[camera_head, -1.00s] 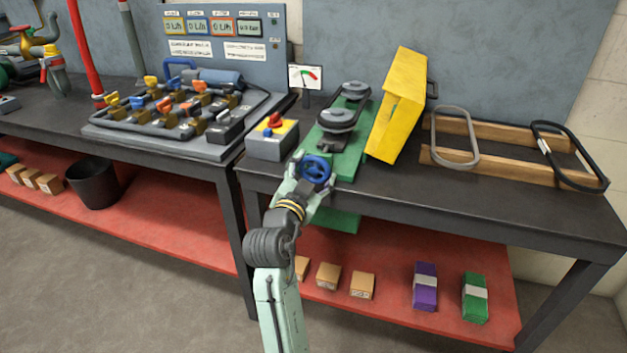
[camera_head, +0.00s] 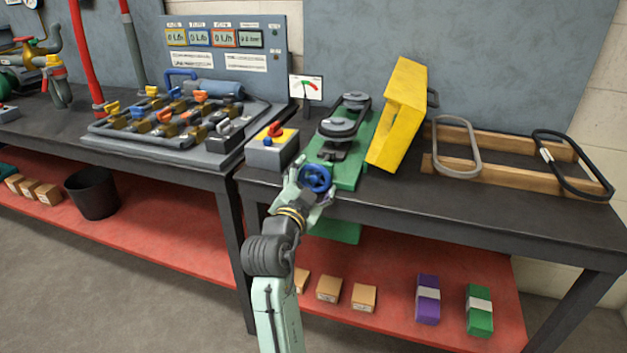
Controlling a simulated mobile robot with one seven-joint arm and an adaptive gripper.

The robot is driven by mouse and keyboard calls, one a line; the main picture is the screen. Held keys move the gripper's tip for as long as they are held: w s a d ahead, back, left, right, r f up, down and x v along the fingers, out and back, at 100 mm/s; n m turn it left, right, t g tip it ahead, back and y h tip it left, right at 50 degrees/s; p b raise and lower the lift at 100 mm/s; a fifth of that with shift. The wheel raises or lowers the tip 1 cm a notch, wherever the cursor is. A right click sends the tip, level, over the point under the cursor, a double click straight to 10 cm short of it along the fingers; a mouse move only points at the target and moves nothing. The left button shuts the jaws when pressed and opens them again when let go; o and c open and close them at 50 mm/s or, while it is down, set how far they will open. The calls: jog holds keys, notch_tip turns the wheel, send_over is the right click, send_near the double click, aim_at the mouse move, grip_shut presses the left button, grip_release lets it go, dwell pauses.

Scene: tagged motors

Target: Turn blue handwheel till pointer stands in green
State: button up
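The blue handwheel (camera_head: 316,178) sits at the front end of the green base plate (camera_head: 350,172), at the table's front edge. My gripper (camera_head: 309,188) is at the handwheel, with a finger on its left and another at its lower right. Whether the fingers press on the rim is too small to tell. The gauge (camera_head: 306,87) stands behind the plate, a white card with a coloured arc that shows red and green. Its thin pointer is too small to read surely.
The green plate carries grey pulleys with a black belt (camera_head: 342,128). A yellow guard (camera_head: 399,115) stands tilted to its right. A grey box with a red and yellow switch (camera_head: 272,148) stands to the left. Two belt loops lie over wooden rails (camera_head: 500,176) at right.

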jog(key=shift+o, duration=1.4)
jog(key=shift+f, duration=0.1)
jog(key=v, duration=0.8)
